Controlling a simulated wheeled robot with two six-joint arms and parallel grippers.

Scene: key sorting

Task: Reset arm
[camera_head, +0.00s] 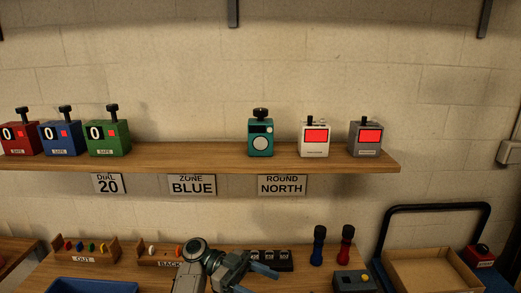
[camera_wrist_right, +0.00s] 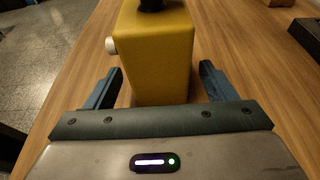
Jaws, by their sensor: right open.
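My left gripper (camera_head: 264,279) shows at the bottom middle of the head view, with its blue fingers pointing right. Its lower part is cut off by the frame, so its opening is unclear, and I see nothing held. In the right wrist view my right gripper (camera_wrist_right: 160,85) is open. A yellow box (camera_wrist_right: 157,55) with a black top knob and a white side knob stands upright on the wooden table, between and beyond the fingers. I cannot tell whether they touch it. The right gripper and the yellow box are not in the head view.
A wall shelf (camera_head: 200,158) holds red, blue and green boxes (camera_head: 107,138), a teal device (camera_head: 260,138) and two red-screened boxes (camera_head: 314,138). Below are peg racks (camera_head: 84,258), a blue tray (camera_head: 95,287), two upright handles (camera_head: 319,245), a grey box (camera_head: 352,281) and a cardboard-coloured tray (camera_head: 430,270).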

